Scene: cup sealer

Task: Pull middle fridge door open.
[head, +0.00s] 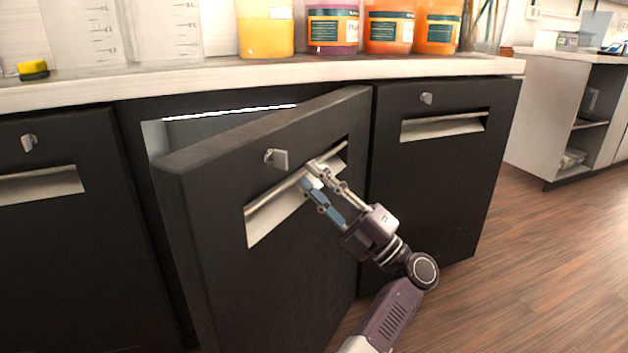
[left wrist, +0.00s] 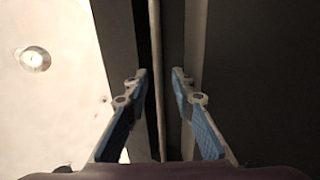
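The middle fridge door (head: 290,275) is dark, with a recessed metal handle (head: 268,200) and a small latch (head: 277,158) above it. It stands partly open, its left edge swung out toward me and its right edge by the right door. My left gripper (head: 311,176) is at the right part of this handle. In the left wrist view, the two blue-padded fingers of the left gripper (left wrist: 159,82) are apart, on either side of a thin upright bar (left wrist: 156,60), with gaps showing beside it. Firm contact cannot be made out. My right gripper is not in view.
The left door (head: 70,260) and right door (head: 435,180) are shut. Wooden floor (head: 545,260) is clear on the right, before another cabinet (head: 550,110).

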